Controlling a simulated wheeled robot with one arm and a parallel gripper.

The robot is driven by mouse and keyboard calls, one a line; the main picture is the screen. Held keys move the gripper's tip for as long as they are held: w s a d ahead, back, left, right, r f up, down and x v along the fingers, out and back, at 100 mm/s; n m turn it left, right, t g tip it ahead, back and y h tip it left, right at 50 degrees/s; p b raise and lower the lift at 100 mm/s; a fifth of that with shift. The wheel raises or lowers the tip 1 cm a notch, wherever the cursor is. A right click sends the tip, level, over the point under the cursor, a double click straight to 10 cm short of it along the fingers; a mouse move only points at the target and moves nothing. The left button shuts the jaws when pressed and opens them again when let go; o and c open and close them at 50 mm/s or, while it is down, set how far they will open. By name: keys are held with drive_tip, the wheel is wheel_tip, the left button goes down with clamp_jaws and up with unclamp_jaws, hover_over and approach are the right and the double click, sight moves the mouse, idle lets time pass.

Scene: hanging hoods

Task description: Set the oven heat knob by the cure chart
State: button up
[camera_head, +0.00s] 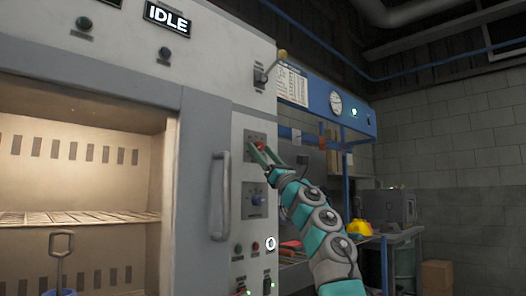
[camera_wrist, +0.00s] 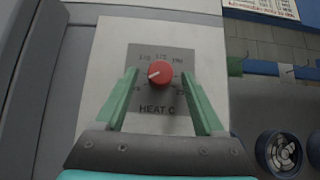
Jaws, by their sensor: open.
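The red heat knob (camera_wrist: 159,73) sits on a grey plate marked HEAT C on the oven's control panel. Its white pointer mark points left and slightly down; the small scale numbers are hard to read. My gripper (camera_wrist: 159,75) is open, its green fingers on either side of the knob, with visible gaps to it in the wrist view. In the head view my gripper (camera_head: 260,153) reaches the upper dial plate (camera_head: 254,137) and partly covers the knob. The chart sheet (camera_head: 292,86) hangs right of the oven; its text is unreadable. It shows cut off in the wrist view (camera_wrist: 265,8).
The oven door handle (camera_head: 220,195) stands out to the left. A lever (camera_head: 269,68) is above. The display (camera_head: 167,18) reads IDLE. The open, lit oven chamber (camera_head: 80,185) is at the left.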

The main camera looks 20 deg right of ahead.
clamp_jaws()
idle(0.5)
drive_tip(key=shift+f+m+h+b, duration=0.1)
drive_tip(key=shift+m+h+b, duration=0.3)
drive_tip(key=shift+m, duration=0.1)
